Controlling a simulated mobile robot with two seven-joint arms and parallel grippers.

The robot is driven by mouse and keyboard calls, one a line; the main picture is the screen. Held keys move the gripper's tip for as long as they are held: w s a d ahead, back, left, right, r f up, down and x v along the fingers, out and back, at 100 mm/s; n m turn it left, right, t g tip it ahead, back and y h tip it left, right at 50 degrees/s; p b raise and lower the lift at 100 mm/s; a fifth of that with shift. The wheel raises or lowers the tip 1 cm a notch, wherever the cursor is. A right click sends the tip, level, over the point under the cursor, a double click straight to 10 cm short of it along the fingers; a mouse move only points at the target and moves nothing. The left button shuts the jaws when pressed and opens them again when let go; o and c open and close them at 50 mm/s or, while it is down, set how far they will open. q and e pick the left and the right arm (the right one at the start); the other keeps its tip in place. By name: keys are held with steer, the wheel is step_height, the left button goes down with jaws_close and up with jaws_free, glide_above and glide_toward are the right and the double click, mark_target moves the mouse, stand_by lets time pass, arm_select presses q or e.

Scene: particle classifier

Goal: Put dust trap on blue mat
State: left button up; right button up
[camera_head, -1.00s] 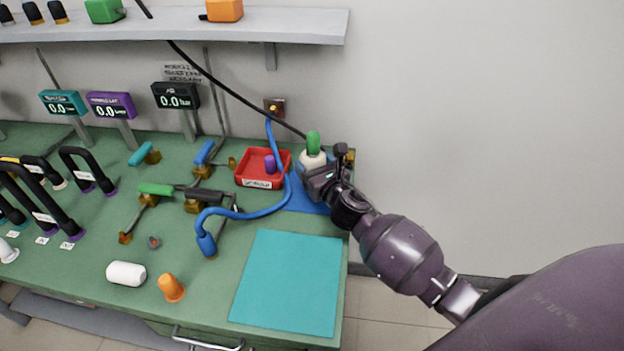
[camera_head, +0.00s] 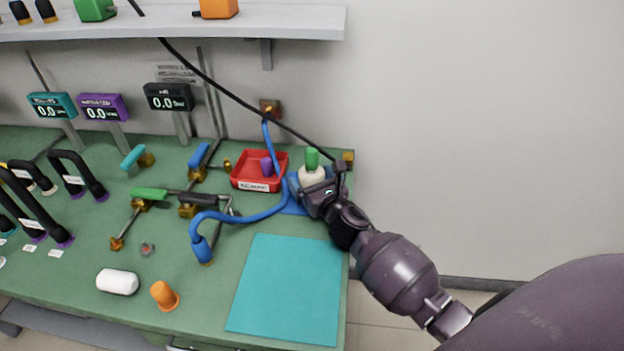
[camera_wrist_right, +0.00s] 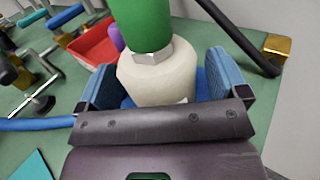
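The dust trap, a cream-white body with a green top (camera_head: 312,160), stands upright on the blue mat (camera_head: 293,208) at the back right of the bench. In the right wrist view, its white body (camera_wrist_right: 157,75) shows close up, with blue mat visible on both sides. My right gripper (camera_head: 312,190) is around the white body. Its two blue-padded fingers (camera_wrist_right: 160,85) stand on either side with a narrow gap to the body, so it looks open. Most of the mat is hidden by the gripper and the trap. My left gripper is not in view.
A red tray (camera_head: 234,180) with a purple piece stands just left of the mat. A blue hose (camera_head: 245,214) curves beside it, and a black cable passes behind the trap. A teal mat (camera_head: 285,290) lies empty in front. A white cylinder (camera_head: 118,282) and orange plug (camera_head: 164,296) are at front left.

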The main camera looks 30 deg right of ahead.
steer(key=shift+r, duration=0.2)
steer(key=s, duration=1.2)
steer(key=shift+a+p, duration=0.1)
steer(key=shift+p, duration=0.2)
